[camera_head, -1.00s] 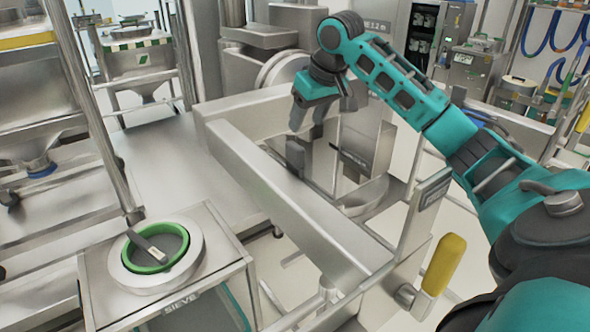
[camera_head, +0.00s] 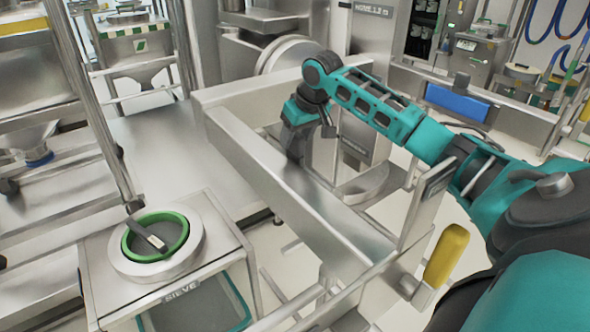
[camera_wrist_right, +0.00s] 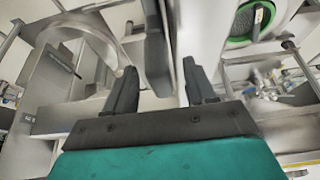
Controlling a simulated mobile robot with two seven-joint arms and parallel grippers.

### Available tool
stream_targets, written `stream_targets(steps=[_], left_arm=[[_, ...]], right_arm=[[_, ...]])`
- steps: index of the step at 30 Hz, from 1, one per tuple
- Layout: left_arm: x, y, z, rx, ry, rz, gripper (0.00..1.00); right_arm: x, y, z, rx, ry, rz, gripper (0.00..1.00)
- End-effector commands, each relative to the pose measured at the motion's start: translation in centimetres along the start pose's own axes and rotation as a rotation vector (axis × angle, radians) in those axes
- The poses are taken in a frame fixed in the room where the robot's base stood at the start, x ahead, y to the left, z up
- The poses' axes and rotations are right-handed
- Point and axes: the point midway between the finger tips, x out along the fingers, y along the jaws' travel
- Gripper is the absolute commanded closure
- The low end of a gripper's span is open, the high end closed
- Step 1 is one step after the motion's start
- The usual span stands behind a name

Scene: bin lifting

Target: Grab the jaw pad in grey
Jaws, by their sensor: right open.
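A dark grey pad, which I take to be the jaw pad (camera_wrist_right: 156,50), shows in the right wrist view beside the steel beam (camera_wrist_right: 190,35). My right gripper (camera_wrist_right: 160,72) is open, with one finger to either side of the pad's lower end in that picture. I cannot tell whether the fingers touch it. In the head view my right gripper (camera_head: 297,150) is down at the inner side of the steel beam (camera_head: 265,180). There the pad is hidden or blends with the dark gripper. My left gripper is not in view.
A steel stand marked SIEVE (camera_head: 185,285) carries a green-rimmed sieve (camera_head: 183,232) with a dark-handled tool across it. A yellow handle (camera_head: 446,255) stands at the frame's front right. Steel plates and a rounded chute lie close right of my gripper in the head view.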

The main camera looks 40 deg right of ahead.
Motion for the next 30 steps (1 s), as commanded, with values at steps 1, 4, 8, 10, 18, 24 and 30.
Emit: stream_targets(steps=[1, 4, 8, 10, 18, 24, 30], left_arm=[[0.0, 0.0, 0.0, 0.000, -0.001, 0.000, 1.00], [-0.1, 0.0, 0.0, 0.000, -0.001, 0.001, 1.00], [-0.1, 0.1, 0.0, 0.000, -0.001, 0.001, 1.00], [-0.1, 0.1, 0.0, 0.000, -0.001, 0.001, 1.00], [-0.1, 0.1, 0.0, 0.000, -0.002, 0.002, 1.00], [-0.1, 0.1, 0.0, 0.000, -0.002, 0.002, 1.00], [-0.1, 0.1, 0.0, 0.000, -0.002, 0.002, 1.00]], right_arm=[[0.7, 0.0, 0.0, 0.002, -0.002, -0.002, 0.45], [1.7, 0.0, 0.0, 0.000, -0.001, -0.001, 0.45], [2.0, 0.0, 0.0, 0.000, 0.000, 0.001, 0.45], [2.0, 0.0, 0.0, 0.000, 0.001, 0.001, 0.45], [2.0, 0.0, 0.0, 0.000, 0.001, 0.000, 0.63], [1.9, 0.0, 0.0, 0.000, 0.001, 0.000, 0.82], [1.9, 0.0, 0.0, 0.000, 0.001, 0.000, 1.00]])
